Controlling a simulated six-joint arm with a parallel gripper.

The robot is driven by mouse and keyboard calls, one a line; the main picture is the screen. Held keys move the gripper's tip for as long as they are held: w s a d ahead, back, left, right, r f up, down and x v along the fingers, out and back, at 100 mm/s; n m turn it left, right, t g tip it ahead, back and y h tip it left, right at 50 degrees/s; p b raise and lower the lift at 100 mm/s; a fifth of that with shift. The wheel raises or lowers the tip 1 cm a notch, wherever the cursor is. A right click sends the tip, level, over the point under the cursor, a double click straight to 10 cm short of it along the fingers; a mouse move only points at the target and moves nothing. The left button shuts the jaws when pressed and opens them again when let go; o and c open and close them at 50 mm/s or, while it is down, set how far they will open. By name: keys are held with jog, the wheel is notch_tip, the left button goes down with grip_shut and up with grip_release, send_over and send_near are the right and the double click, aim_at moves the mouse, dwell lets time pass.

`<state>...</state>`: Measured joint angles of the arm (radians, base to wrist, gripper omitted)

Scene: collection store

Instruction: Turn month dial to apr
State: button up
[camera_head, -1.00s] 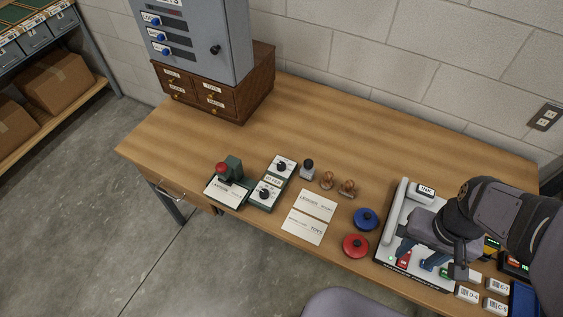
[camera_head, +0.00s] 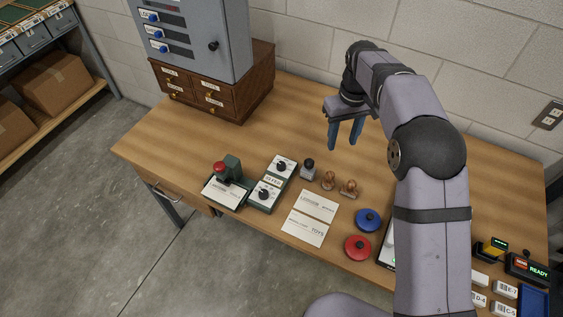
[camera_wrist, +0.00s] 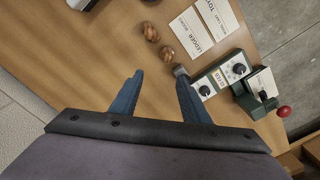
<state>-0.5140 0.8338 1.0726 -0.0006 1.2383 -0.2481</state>
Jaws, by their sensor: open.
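The dater unit is a green base (camera_head: 250,206) with two white plates, each bearing a black knob: a far dial (camera_head: 281,167) and a near dial (camera_head: 265,194). Their lettering is too small to read, so I cannot tell which is the month dial or where either points. In the wrist view, one dial (camera_wrist: 239,69) and the other dial (camera_wrist: 204,91) lie right of the fingers. My gripper (camera_head: 344,142) is open and empty, raised above the table to the right of the dials. Its two blue fingers (camera_wrist: 160,76) point down, apart from everything.
A stamping press with a red knob (camera_head: 221,167) adjoins the dials on the left. A small dark-topped bottle (camera_head: 308,169) and two wooden stamps (camera_head: 329,180) stand to their right. Cards (camera_head: 317,206) lie in front, near blue (camera_head: 368,220) and red (camera_head: 358,247) lids.

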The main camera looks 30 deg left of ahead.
jog(key=a+f+n, duration=0.2)
jog(key=a+f, duration=0.2)
jog(key=a, duration=0.5)
jog(key=n+b, duration=0.1)
jog(key=n, duration=0.1)
send_near(281, 164)
jog(key=shift+w+d+f, duration=0.25)
jog(key=shift+w+d, duration=0.05)
jog(key=shift+d, duration=0.15)
jog(key=shift+s+a+f+n, duration=0.15)
jog(key=shift+s+a+n, duration=0.2)
jog(key=shift+a+n, duration=0.05)
notch_tip(281, 164, down, 3)
jog(key=b, duration=0.3)
jog(key=shift+f+p, duration=0.45)
jog(key=shift+f, duration=1.75)
jog(key=c, duration=1.1)
